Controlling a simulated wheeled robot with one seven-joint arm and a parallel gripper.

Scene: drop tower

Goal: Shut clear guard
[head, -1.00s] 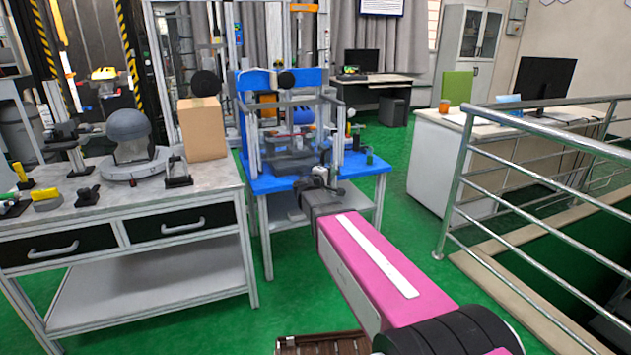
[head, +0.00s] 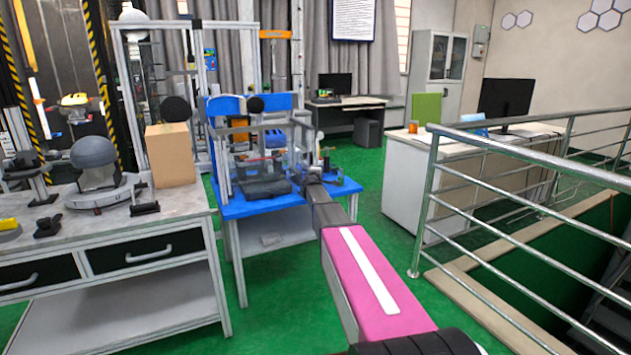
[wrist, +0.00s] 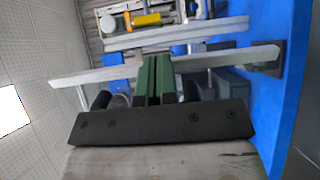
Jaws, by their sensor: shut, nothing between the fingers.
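The drop tower (head: 252,103) stands on a blue table, with a blue back plate and grey posts. The clear guard (head: 300,124) shows as thin grey edging around see-through panels at the tower's front; how far it is open is hard to tell. My gripper (head: 316,172) is at the tower's front right, near the guard's lower part; its fingers blend into the tower there. In the wrist view my green fingers (wrist: 155,75) are together and empty, by a long pale grey bar (wrist: 100,75). Whether they touch the bar I cannot tell.
The blue table (head: 232,208) carries the tower, with small parts at its right. A workbench (head: 185,207) with a cardboard box (head: 170,155) stands at the left. A metal railing (head: 425,190) bounds a stairwell at the right. Green floor (head: 385,235) lies open between.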

